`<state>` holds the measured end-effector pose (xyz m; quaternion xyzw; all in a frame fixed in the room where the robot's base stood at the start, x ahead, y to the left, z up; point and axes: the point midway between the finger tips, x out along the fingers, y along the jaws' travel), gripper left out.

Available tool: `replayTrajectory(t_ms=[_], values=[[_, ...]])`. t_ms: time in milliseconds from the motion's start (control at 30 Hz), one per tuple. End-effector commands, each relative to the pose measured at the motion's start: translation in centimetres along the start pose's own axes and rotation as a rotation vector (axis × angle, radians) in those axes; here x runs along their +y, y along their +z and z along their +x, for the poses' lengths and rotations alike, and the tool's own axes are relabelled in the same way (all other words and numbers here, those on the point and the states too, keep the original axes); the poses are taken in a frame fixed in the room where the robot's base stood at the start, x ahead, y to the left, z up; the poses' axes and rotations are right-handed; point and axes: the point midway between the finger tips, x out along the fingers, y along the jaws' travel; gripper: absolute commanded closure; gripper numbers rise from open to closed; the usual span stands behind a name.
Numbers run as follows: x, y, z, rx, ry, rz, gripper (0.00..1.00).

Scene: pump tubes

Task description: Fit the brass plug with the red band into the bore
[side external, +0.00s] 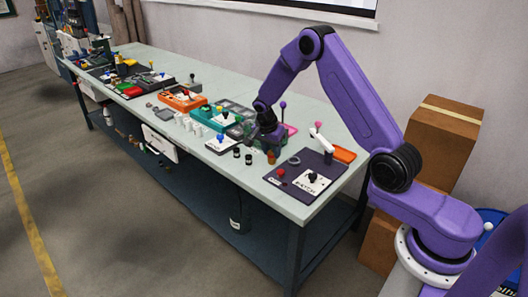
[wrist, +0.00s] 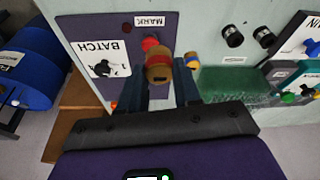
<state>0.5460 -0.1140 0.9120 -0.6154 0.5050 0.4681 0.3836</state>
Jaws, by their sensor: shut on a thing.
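The brass plug with the red band (wrist: 158,70) shows end-on in the wrist view, with a dark slot in its end. It sits between the fingers of my gripper (wrist: 163,88), which is shut on it. A second small brass plug with a blue band (wrist: 192,61) stands just right of the fingers. In the side view my gripper (side external: 267,140) is low over the table, near the purple panel's left edge. A brass-coloured piece (side external: 271,157) shows below it; I cannot tell which plug it is. I cannot make out the bore in either view.
Two black cylinders (side external: 236,153) stand left of my gripper. Coloured stations line the table beyond.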

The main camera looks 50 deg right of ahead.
Motion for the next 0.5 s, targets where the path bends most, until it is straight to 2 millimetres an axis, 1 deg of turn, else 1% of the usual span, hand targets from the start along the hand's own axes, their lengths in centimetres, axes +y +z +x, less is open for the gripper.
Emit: replayTrajectory(t_ms=[33,200,433,500], values=[[0.8,0.2,-0.6,0.001,-0.001,0.0,1.0],[3.0,0.8,-1.9,0.001,-0.001,0.001,1.0],[4.9,1.4,-2.9,0.001,-0.001,0.0,1.0],[5.5,1.1,-3.1,0.001,-0.001,0.003,1.0]])
